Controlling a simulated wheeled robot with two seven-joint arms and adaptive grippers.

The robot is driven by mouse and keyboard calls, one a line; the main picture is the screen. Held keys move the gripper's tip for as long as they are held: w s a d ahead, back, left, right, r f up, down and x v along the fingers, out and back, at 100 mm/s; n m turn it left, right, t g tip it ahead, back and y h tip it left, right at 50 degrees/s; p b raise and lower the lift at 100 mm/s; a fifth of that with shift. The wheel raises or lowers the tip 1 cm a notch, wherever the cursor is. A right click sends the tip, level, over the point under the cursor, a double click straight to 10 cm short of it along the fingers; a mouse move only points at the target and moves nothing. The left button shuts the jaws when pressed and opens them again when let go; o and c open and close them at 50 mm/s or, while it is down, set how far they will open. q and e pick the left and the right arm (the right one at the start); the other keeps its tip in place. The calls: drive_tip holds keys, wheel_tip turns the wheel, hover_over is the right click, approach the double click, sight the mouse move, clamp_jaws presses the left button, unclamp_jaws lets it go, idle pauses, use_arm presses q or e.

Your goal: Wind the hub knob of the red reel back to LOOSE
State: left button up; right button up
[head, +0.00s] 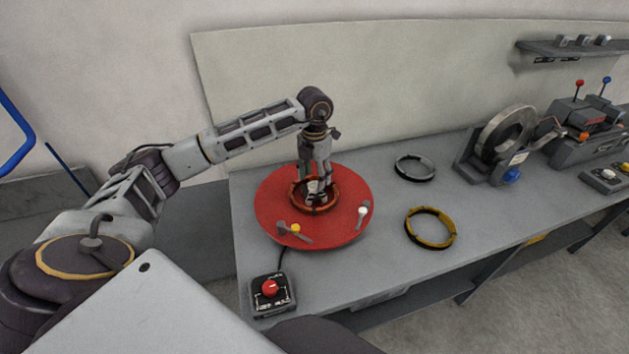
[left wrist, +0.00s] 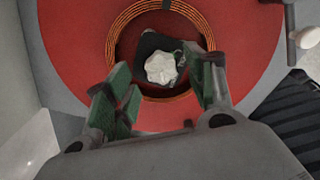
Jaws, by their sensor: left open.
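The red reel (head: 273,216) lies flat on the bench as a wide red disc, with a copper coil (head: 295,199) around its middle. The hub knob is a pale lobed knob (left wrist: 161,68) on a dark base inside the coil; in the head view it is mostly hidden behind the fingers. My left gripper (head: 316,185) points down over the hub from above. In the left wrist view its green-padded fingers (left wrist: 162,100) are spread apart, with the knob beyond their tips, roughly between them. I cannot see a LOOSE mark. My right gripper is not in view.
A control box with a red button (head: 270,288) stands at the bench's front left. A yellow ring (head: 430,228) and a grey ring (head: 415,168) lie right of the reel. A grey coil stand (head: 500,150) and lever machine (head: 590,125) stand farther right. Clamps (head: 294,231) sit on the reel's rim.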

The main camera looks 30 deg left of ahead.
sight(315, 183)
use_arm(q)
wheel_tip(315, 183, up, 9)
idle(0.5)
idle(0.6)
